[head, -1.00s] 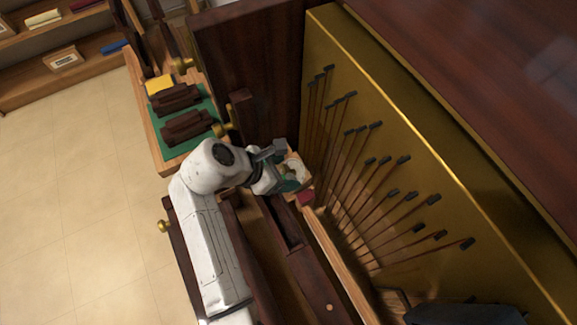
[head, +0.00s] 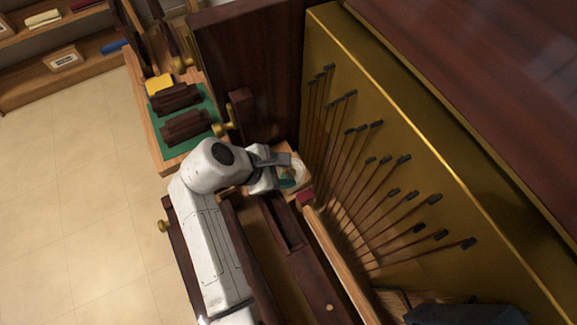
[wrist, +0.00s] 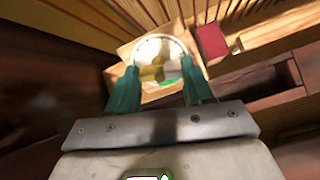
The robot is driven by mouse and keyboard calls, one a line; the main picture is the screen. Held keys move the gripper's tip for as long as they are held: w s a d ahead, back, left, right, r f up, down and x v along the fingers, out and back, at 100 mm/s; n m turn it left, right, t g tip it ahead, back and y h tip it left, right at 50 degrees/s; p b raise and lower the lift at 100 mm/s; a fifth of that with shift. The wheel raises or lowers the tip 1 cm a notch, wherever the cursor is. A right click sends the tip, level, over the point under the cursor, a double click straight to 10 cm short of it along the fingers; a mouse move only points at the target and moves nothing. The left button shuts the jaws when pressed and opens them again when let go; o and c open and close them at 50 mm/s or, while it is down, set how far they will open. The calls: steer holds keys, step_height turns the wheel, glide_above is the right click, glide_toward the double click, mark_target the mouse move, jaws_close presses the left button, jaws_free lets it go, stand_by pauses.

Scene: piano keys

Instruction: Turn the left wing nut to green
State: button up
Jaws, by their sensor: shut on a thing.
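A brass wing nut (wrist: 154,72) sits on a round white dial (wrist: 150,47) mounted on a pale wooden block (wrist: 127,50). A green patch (wrist: 172,83) shows on the dial's near side, partly behind the nut. My gripper (wrist: 158,72) has its green fingers on both sides of the nut and is shut on it. In the head view my gripper (head: 290,181) is over the same dial (head: 300,170), and it hides the nut there. The exact angle of the nut against the green patch is hard to tell. No second wing nut is clearly visible.
A dark red block (head: 306,197) lies close beside the dial and also shows in the wrist view (wrist: 212,43). A tall dark wood panel (head: 250,75) stands behind. Hammer-like rods line the gold panel (head: 470,180) at right. A green mat (head: 197,145) bears dark wooden pieces.

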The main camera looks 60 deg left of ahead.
stand_by(0.3)
steer(key=m, duration=0.4)
stand_by(0.3)
steer(key=shift+m+b, duration=0.45)
steer(key=shift+m, duration=1.45)
steer(key=m+b, duration=0.1)
steer(key=m, duration=0.2)
steer(key=shift+f, duration=0.1)
steer(key=o, duration=1)
